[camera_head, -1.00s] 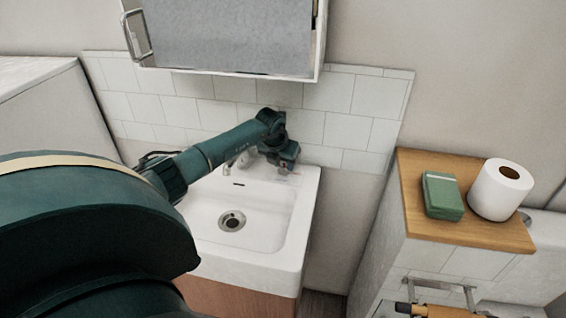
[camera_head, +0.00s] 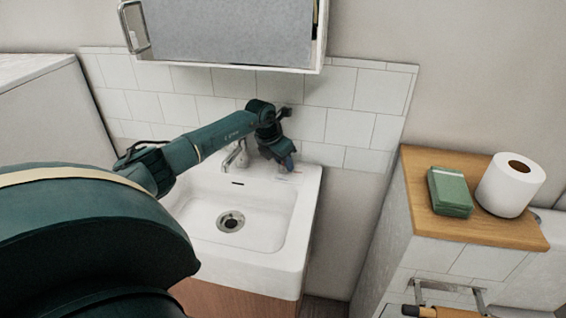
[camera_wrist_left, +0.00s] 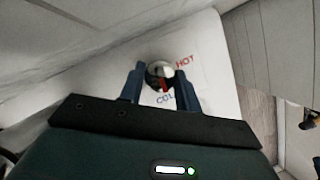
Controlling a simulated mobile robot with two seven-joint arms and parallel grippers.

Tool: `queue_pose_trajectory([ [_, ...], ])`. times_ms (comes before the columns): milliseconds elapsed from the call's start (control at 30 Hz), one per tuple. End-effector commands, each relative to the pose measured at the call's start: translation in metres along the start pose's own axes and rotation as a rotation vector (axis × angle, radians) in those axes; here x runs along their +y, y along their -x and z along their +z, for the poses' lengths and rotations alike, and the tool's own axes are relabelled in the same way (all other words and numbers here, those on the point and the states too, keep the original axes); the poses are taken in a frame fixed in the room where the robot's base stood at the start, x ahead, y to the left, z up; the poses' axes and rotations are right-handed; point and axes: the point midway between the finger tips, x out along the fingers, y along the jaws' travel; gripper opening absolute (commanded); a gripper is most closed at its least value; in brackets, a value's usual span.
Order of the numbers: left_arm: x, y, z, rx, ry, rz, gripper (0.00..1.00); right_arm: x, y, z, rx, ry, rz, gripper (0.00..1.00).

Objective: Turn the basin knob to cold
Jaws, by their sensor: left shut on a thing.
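The white basin (camera_head: 233,258) stands against the tiled wall, with a silver faucet (camera_head: 236,155) at its back edge. The basin knob (camera_wrist_left: 160,72) shows in the left wrist view as a small round shiny knob with a red and dark marking. Beside it on the white rim are a red HOT label (camera_wrist_left: 185,62) and a blue COLD label (camera_wrist_left: 165,100), partly hidden by a finger. My left gripper (camera_head: 288,166) is at the basin's back right corner, its two blue fingers on either side of the knob, shut on it. My right gripper is not in view.
A mirrored cabinet (camera_head: 230,35) hangs above the basin. At right, a wooden-topped unit (camera_head: 470,232) carries a green box (camera_head: 450,192) and a white paper roll (camera_head: 510,185). The basin bowl is empty, with a drain (camera_head: 230,222).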

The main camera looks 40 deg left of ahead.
Motion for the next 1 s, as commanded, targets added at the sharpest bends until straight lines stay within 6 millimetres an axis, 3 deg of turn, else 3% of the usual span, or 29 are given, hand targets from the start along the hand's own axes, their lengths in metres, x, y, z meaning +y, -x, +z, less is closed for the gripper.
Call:
queue_pose_trajectory([
  [67,0.0,0.0,0.0,0.001,-0.001,0.001,0.1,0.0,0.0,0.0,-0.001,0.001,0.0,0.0],
  [100,0.0,0.0,0.0,0.001,-0.001,0.001,0.35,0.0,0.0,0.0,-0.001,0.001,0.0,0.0],
  [333,0.0,0.0,0.0,0.001,0.0,0.001,0.53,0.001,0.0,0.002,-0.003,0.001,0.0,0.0],
  [667,0.001,0.005,0.0,0.0,0.0,0.002,0.55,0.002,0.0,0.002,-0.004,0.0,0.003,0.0],
  [1000,0.001,0.058,0.0,-0.002,0.0,0.004,0.55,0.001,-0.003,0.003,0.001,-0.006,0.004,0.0],
])
